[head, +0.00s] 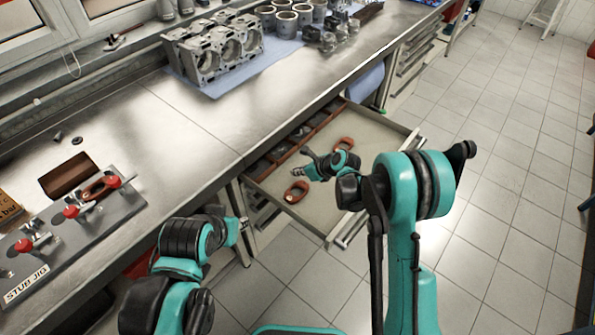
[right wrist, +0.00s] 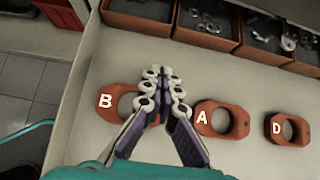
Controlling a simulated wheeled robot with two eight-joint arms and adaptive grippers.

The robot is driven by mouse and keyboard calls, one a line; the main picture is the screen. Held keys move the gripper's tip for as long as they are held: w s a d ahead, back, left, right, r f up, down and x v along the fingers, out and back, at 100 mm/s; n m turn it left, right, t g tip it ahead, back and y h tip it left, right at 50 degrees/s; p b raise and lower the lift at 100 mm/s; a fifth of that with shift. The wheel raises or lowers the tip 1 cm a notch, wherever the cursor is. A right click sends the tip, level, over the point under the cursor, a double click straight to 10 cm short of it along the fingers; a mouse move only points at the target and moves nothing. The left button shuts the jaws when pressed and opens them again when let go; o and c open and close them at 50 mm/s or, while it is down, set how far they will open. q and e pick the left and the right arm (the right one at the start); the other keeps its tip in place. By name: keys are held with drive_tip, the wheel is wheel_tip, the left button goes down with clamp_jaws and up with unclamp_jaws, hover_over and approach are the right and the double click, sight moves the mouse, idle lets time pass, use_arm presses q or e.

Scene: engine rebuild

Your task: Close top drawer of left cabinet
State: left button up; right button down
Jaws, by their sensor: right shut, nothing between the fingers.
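The top drawer (head: 385,140) of the cabinet under the workbench is pulled far out, with its handle (head: 349,232) along the front edge. My right gripper (head: 300,176) is over the open drawer, shut and empty. In the right wrist view its fingertips (right wrist: 162,78) meet above the drawer floor (right wrist: 240,80), between orange-brown rings B (right wrist: 107,102) and A (right wrist: 222,119). Ring D (right wrist: 287,129) lies farther right. I cannot tell whether the fingers touch a ring. My left gripper (head: 242,226) is near the bench's front edge, left of the drawer; its jaws are too small to read.
Brown bins (right wrist: 208,22) with small metal parts line one side inside the drawer. The workbench (head: 190,135) carries an engine block (head: 215,48) and a clamp jig (head: 75,225). Another drawer cabinet (head: 415,55) stands farther back. The tiled floor (head: 500,220) at right is clear.

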sight(275, 168)
drive_tip(key=b+x, duration=0.1)
drive_tip(key=x, duration=0.5)
drive_tip(key=shift+f+b, duration=0.1)
drive_tip(key=shift+b, duration=0.25)
drive_tip(key=w+a, duration=0.2)
drive_tip(key=shift+a+b, duration=0.3)
drive_tip(key=shift+b, duration=0.1)
drive_tip(key=shift+w+a, duration=0.2)
drive_tip(key=shift+a, duration=0.05)
